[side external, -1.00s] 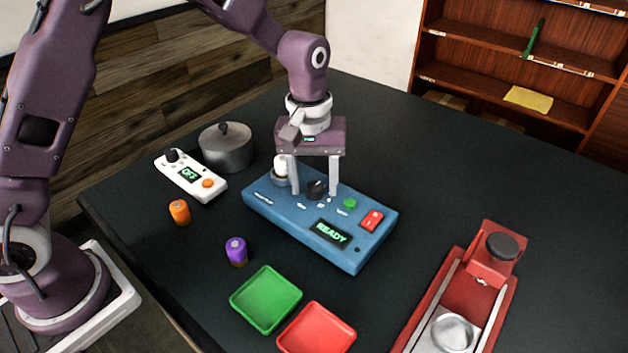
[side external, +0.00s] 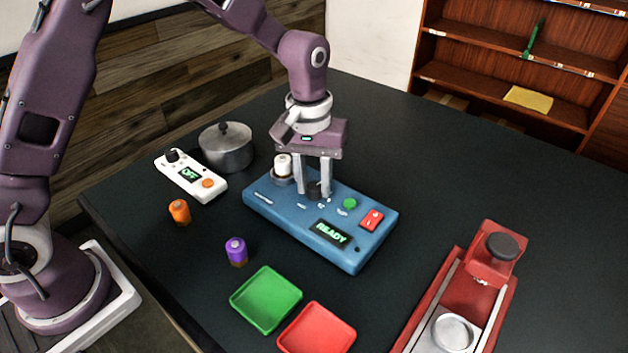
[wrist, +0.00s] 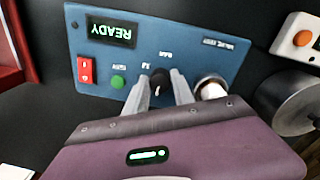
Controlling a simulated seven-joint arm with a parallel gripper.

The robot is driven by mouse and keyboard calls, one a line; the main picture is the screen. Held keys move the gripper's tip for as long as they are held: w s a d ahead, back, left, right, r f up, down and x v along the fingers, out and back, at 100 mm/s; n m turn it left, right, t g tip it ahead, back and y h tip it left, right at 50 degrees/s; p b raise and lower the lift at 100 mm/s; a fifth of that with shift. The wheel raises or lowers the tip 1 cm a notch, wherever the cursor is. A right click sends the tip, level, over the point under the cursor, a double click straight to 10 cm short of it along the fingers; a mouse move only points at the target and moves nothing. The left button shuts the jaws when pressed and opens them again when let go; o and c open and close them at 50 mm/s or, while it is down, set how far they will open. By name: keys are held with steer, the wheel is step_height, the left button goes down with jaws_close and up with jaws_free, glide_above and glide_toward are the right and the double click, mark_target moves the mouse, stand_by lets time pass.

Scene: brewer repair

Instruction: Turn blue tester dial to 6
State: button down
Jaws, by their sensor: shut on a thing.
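The blue tester (side external: 280,215) lies on the dark table, its screen (side external: 331,233) reading READY. Its black dial (side external: 314,190) is between the fingers of my gripper (side external: 312,192), which is shut on it from above. In the wrist view the dial (wrist: 160,80) shows between the two fingertips (wrist: 163,90). The number the dial points to cannot be read. A white cylinder (side external: 283,165) stands in a round holder at the tester's far left corner. A green button (side external: 349,203) and a red switch (side external: 371,220) are on the tester's right part.
A white device (side external: 190,177) reading OFF and a lidded pot (side external: 226,148) stand behind left. An orange cylinder (side external: 180,212) and purple cylinder (side external: 236,251) stand left. Green (side external: 266,299) and red (side external: 317,330) trays lie in front. A red machine (side external: 462,300) stands right. The back right table is clear.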

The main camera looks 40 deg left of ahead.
mark_target(312, 185)
steer(key=m, duration=0.5)
steer(key=shift+a+m, duration=0.1)
steer(key=shift+m, duration=0.2)
stand_by(0.4)
steer(key=c, duration=1.1)
jaws_free()
steer(key=shift+o, duration=0.2)
step_height(312, 185, up, 7)
steer(key=shift+a+r, duration=0.1)
steer(key=shift+a, duration=0.05)
